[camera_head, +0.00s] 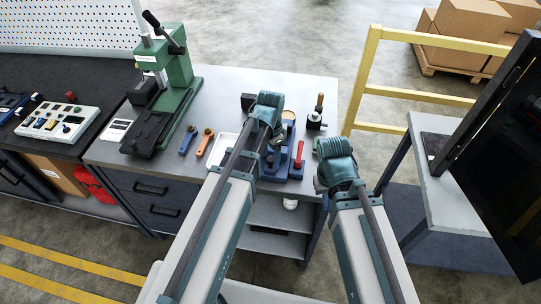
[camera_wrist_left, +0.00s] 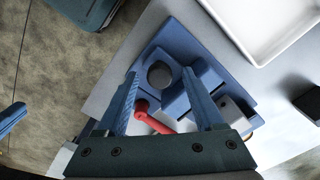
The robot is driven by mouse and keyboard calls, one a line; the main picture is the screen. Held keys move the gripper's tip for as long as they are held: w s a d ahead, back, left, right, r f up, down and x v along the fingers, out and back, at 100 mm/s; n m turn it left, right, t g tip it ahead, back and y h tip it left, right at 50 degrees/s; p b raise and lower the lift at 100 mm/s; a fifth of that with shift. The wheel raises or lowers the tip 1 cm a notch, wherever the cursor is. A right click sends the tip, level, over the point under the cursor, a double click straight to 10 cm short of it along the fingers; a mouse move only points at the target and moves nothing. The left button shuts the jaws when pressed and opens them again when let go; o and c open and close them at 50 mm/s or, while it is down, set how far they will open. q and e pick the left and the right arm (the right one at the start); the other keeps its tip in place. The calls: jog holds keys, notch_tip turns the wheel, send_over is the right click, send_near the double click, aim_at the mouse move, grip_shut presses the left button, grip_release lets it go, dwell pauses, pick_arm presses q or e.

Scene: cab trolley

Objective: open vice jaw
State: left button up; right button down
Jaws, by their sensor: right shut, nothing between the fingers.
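The blue vice (camera_head: 296,170) sits near the front right edge of the grey bench, partly hidden behind my left arm. Its red handle (camera_head: 299,152) sticks up on its right side. In the left wrist view the vice (camera_wrist_left: 208,74) lies just beyond the fingers, and the red handle (camera_wrist_left: 148,117) shows between them. My left gripper (camera_wrist_left: 160,76) is open, its two fingers spread to either side of the handle, with no clear contact visible. My right gripper (camera_head: 322,182) is shut and empty, to the right of the vice and apart from it; its fingertips are mostly hidden.
A white tray (camera_head: 219,150) lies left of the vice, partly covered by my left arm. A yellow railing (camera_head: 362,80) and a grey trolley (camera_head: 440,195) are at right.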

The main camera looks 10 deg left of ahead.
pick_arm(q)
jog(key=shift+r, duration=0.1)
notch_tip(320, 180, up, 14)
jog(key=p, duration=1.3)
jog(key=shift+f+p, duration=0.2)
jog(key=shift+p, duration=0.2)
jog(key=shift+f, duration=0.1)
jog(key=s+d+f+n+b, duration=0.2)
jog(key=s+d+f+b, duration=0.2)
jog(key=s+f+b, duration=0.2)
jog(key=s+d+f+n+y+b, duration=0.1)
jog(key=s+d+f+n+b, duration=0.1)
jog(key=s+f+b, duration=0.3)
jog(key=shift+s+d+f+n+b, duration=0.45)
jog(key=shift+s+d, duration=0.4)
jog(key=shift+s, duration=0.3)
